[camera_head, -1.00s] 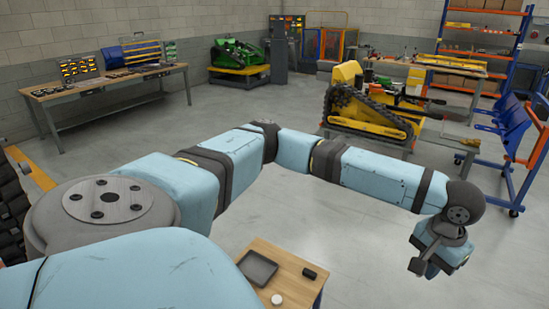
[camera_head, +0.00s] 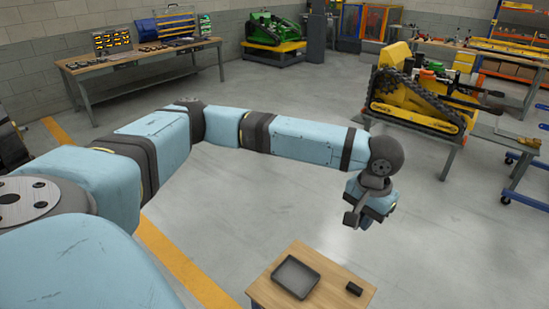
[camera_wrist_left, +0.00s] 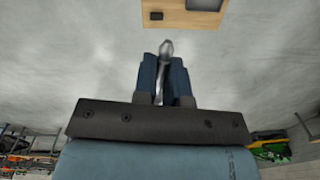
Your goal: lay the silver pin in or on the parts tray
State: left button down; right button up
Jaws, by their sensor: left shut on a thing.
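The parts tray (camera_head: 296,277) is a shallow dark grey tray on a small wooden table near the bottom of the head view. My left gripper (camera_head: 360,218) hangs above and to the right of it in the head view, over open floor. In the left wrist view my left gripper (camera_wrist_left: 163,92) is shut on the silver pin (camera_wrist_left: 166,50), whose rounded tip sticks out beyond the fingers. The pin cannot be made out in the head view. A grey corner of the tray (camera_wrist_left: 205,4) shows at the top of the wrist view. My right gripper is not in view.
The small wooden table (camera_head: 322,298) also carries a small black block (camera_head: 354,288). A yellow tracked machine (camera_head: 420,100) stands on a bench behind my arm. A long workbench (camera_head: 140,68) is at the back left. The floor between is clear.

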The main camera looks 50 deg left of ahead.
aim_at(286, 276)
jog(key=i+j, duration=0.1)
jog(key=j, duration=0.3)
jog(key=i+j+u, duration=0.15)
jog(key=j, duration=0.2)
jog(key=i+j, duration=0.1)
jog(key=j, duration=0.3)
jog(key=i+j+u, duration=0.15)
jog(key=j, duration=0.2)
